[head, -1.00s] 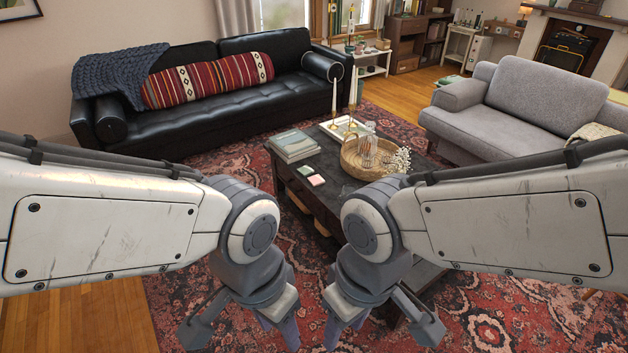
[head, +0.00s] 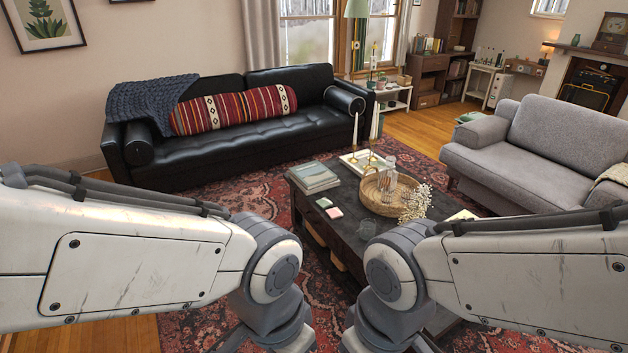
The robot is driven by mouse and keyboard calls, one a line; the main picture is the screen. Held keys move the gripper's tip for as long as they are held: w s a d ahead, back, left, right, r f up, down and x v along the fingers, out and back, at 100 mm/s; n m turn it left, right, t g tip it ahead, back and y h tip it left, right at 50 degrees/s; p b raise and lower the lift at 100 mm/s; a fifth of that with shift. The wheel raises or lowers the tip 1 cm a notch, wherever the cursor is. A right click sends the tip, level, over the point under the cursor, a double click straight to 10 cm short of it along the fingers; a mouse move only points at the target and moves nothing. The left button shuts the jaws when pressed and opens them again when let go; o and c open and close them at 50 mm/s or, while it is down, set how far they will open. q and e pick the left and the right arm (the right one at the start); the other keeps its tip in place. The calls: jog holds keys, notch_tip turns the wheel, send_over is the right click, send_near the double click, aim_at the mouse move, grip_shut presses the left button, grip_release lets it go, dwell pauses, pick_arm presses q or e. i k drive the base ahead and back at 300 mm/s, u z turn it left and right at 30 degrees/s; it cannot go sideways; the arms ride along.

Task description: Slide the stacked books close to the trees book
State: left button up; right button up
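A stack of books (head: 315,178) lies flat at the far left corner of the dark coffee table (head: 345,208). The top cover is pale grey-green, and its picture is too small to read. I cannot pick out which book is the trees book. A flat pale yellow item (head: 462,215) lies at the table's right end, partly behind my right arm; I cannot tell if it is a book. Only the upper parts of my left gripper (head: 272,342) and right gripper (head: 385,344) show at the bottom edge. Their fingertips are cut off. Both are apart from the books, on the near side.
The table also holds a wicker tray (head: 378,208) with a glass bottle, white dried flowers (head: 416,203), a white tray (head: 350,163) with candlesticks, and small coasters (head: 329,207). A black sofa (head: 235,135) stands behind, a grey armchair (head: 545,150) at right. Patterned rug (head: 215,193) surrounds the table.

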aim_at(312, 178)
jog(key=u, duration=0.55)
jog(key=i, duration=0.9)
jog(key=u, duration=0.8)
jog(key=i, duration=1.7)
jog(key=z, duration=0.4)
jog(key=i, duration=0.8)
jog(key=z, duration=1.55)
jog(key=i, duration=0.7)
jog(key=z, duration=0.6)
